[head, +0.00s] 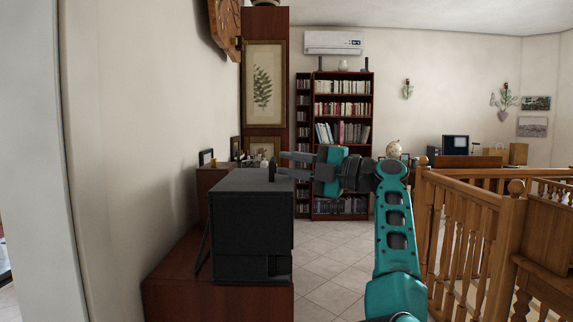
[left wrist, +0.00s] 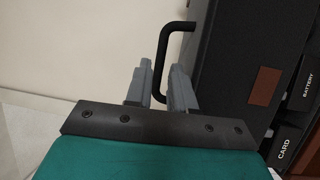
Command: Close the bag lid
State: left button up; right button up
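The bag (head: 240,225) is a dark grey, box-shaped case on a reddish wooden cabinet, left of centre in the head view. In the left wrist view its dark side (left wrist: 233,60) fills the right, with a brown patch and flaps marked BATTERY and CARD. A black bent handle (left wrist: 163,60) shows against the wall beside it; a small dark upright piece is at the bag's top in the head view. My left gripper (head: 279,163) is at the bag's top right, fingers pointing left. Its fingers are apart, with the handle's lower part between them. I cannot tell the lid's angle. My right gripper is out of view.
The cabinet (head: 175,285) stands against the left wall, with picture frames (head: 206,157) behind the bag. A wooden railing (head: 470,225) stands on the right. The tiled floor (head: 330,265) between them is clear back to a bookcase (head: 343,110).

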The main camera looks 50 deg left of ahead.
pick_arm(q)
jog(key=v, duration=1.1)
jog(key=shift+d, duration=0.25)
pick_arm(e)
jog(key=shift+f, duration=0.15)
pick_arm(q)
jog(key=shift+w+f, duration=0.1)
